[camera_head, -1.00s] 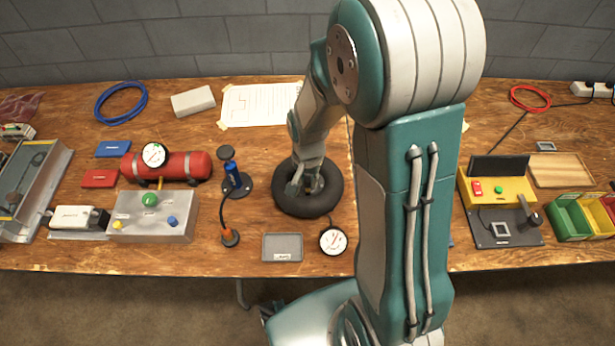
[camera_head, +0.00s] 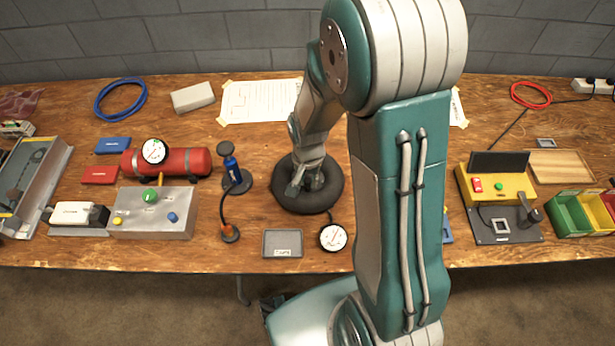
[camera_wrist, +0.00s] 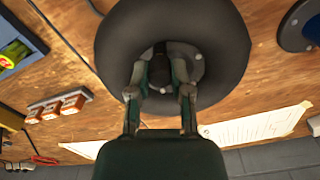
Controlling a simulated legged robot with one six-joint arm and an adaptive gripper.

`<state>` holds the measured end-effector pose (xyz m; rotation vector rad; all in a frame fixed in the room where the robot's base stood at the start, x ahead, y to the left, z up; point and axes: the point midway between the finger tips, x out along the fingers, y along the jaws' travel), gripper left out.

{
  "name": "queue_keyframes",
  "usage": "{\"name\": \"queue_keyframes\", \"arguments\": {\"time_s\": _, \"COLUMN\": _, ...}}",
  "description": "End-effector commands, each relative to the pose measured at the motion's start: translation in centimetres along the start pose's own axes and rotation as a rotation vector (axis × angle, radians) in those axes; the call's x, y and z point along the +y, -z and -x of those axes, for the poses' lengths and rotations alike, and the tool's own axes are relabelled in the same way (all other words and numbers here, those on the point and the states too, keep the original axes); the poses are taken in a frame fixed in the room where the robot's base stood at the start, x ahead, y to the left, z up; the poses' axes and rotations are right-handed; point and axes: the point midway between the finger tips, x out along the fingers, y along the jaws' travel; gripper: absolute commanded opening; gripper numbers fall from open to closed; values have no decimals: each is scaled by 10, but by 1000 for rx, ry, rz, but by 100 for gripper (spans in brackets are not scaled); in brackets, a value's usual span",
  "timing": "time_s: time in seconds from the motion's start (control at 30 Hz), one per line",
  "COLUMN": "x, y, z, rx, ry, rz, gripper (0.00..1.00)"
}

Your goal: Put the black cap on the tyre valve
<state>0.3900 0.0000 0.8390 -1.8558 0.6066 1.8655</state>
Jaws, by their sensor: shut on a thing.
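The black tyre (camera_head: 283,192) lies flat on the wooden bench, and it fills the upper middle of the wrist view (camera_wrist: 222,30). My gripper (camera_head: 308,188) is over the tyre's hub, pointing down. In the wrist view my gripper (camera_wrist: 160,65) is shut on a small dark piece, the black cap (camera_wrist: 159,50), between its fingertips. The tyre valve cannot be made out; the fingers and the cap hide that spot. I cannot tell whether the cap touches the valve.
A grey tray (camera_head: 282,244) and a round gauge (camera_head: 333,237) stand in front of the tyre. A blue hand pump (camera_head: 232,172) stands to its left, near a red air tank (camera_head: 185,162). A yellow-and-black station (camera_head: 498,200) is at the right. A paper sheet (camera_head: 255,102) lies behind.

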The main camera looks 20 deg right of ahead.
Motion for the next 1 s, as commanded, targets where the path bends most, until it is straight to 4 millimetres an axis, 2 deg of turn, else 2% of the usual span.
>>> {"name": "queue_keyframes", "arguments": {"time_s": 0.17, "x": 0, "y": 0, "z": -4, "rx": 0, "ry": 0, "rz": 0, "gripper": 8}}
{"name": "queue_keyframes", "arguments": {"time_s": 0.2, "x": 0, "y": 0, "z": -4, "rx": 0, "ry": 0, "rz": 0, "gripper": 35}}
{"name": "queue_keyframes", "arguments": {"time_s": 0.27, "x": 0, "y": 0, "z": -4, "rx": 1, "ry": 0, "rz": 0, "gripper": 62}}
{"name": "queue_keyframes", "arguments": {"time_s": 0.3, "x": 0, "y": 0, "z": -3, "rx": 0, "ry": 0, "rz": 0, "gripper": 67}}
{"name": "queue_keyframes", "arguments": {"time_s": 0.73, "x": 0, "y": 0, "z": 2, "rx": 2, "ry": 1, "rz": 0, "gripper": 67}}
{"name": "queue_keyframes", "arguments": {"time_s": 0.87, "x": -1, "y": 1, "z": 21, "rx": 5, "ry": 4, "rz": 0, "gripper": 67}}
{"name": "queue_keyframes", "arguments": {"time_s": 1.0, "x": -1, "y": 1, "z": 50, "rx": 6, "ry": 4, "rz": 0, "gripper": 67}}
